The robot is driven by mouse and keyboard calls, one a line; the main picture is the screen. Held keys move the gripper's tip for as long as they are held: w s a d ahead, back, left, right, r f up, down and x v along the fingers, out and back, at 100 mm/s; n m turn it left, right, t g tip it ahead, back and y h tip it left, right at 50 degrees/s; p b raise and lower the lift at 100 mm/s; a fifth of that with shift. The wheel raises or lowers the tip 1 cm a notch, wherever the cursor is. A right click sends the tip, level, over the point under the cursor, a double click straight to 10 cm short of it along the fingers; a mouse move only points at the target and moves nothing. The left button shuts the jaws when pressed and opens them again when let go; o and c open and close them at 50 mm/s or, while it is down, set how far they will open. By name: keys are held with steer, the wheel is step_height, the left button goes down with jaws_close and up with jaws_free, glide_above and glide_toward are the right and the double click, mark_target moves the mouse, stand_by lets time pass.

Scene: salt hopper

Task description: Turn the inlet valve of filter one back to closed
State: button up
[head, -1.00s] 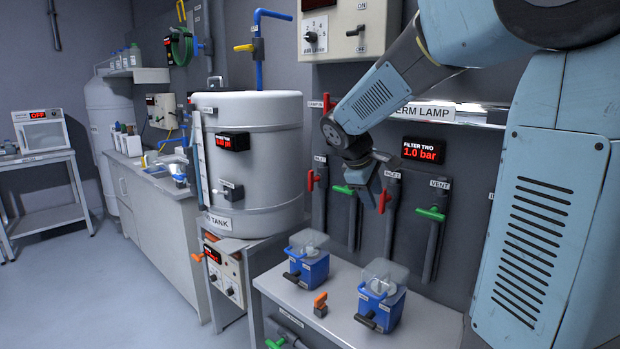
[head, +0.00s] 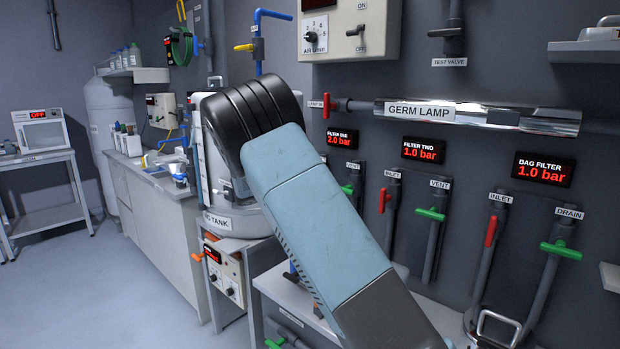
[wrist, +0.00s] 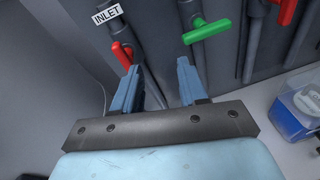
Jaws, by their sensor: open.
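The red inlet valve handle (wrist: 121,55) shows in the wrist view under its INLET label (wrist: 107,13), on a grey pipe. My gripper (wrist: 158,76) is open, and its left finger is close to the red handle's lower end. I cannot tell whether they touch. The green vent handle (wrist: 206,31) is just beyond the right fingertip. In the head view my arm hides the gripper and filter one's inlet valve. The filter one display (head: 341,138) reads 2.0 bar, and its green vent handle (head: 348,189) is partly visible.
Filter two's red inlet handle (head: 384,200) and green vent handle (head: 431,214) are to the right, its display (head: 424,149) reading 1.0 bar. The germ lamp (head: 470,116) runs above. A blue-based container (wrist: 299,105) stands at the right of the wrist view.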

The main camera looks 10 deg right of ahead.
steer(key=w+a+f+n+t, duration=0.1)
steer(key=w+a+n+t, duration=0.15)
steer(key=a, duration=0.25)
steer(key=shift+n+h, duration=0.25)
steer(key=shift+h, duration=0.05)
steer(key=x, duration=1.4)
steer(key=shift+w+a+f, duration=0.2)
steer(key=shift+w+a, duration=0.05)
steer(key=shift+w, duration=0.05)
steer(key=shift+c, duration=0.4)
